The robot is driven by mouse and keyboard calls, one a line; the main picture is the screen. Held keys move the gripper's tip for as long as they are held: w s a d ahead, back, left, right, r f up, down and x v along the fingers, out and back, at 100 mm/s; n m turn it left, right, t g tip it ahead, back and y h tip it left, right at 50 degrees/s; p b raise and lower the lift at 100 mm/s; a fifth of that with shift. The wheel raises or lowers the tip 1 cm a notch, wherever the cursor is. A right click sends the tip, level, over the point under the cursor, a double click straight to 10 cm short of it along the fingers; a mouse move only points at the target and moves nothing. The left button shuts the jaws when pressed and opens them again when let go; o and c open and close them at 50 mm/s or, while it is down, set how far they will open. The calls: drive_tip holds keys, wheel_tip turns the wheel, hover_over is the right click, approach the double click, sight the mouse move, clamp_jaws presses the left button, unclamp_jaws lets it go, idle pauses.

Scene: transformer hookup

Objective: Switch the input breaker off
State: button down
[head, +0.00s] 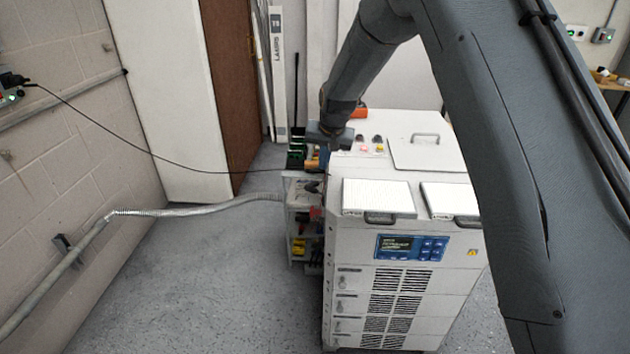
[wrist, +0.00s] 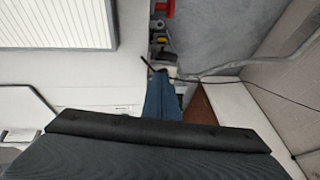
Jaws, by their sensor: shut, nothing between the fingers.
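The white transformer cabinet (head: 400,245) stands in the middle of the head view, with a blue display panel (head: 410,247) on its front. My gripper (head: 322,155) is at the cabinet's top left edge, pointing down. In the wrist view its blue-grey fingers (wrist: 161,85) are together, with nothing seen between them. I cannot make out the input breaker for certain. Small green parts (head: 296,150) and an orange part (head: 312,164) sit beside the gripper on the cabinet's left side. I cannot tell whether the fingers touch anything.
A black cable (head: 130,148) and a grey conduit (head: 180,209) run from the left wall to the cabinet's left side. An open shelf (head: 303,235) with small parts is there too. Indicator lamps (head: 370,147) sit on the cabinet top. The floor (head: 200,290) at left is clear.

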drive_tip(key=p, duration=0.2)
hover_over(316, 192)
drive_tip(key=s, duration=0.1)
wheel_tip(316, 192, down, 8)
drive_tip(key=shift+p+x, duration=0.5)
drive_tip(key=shift+x, duration=0.55)
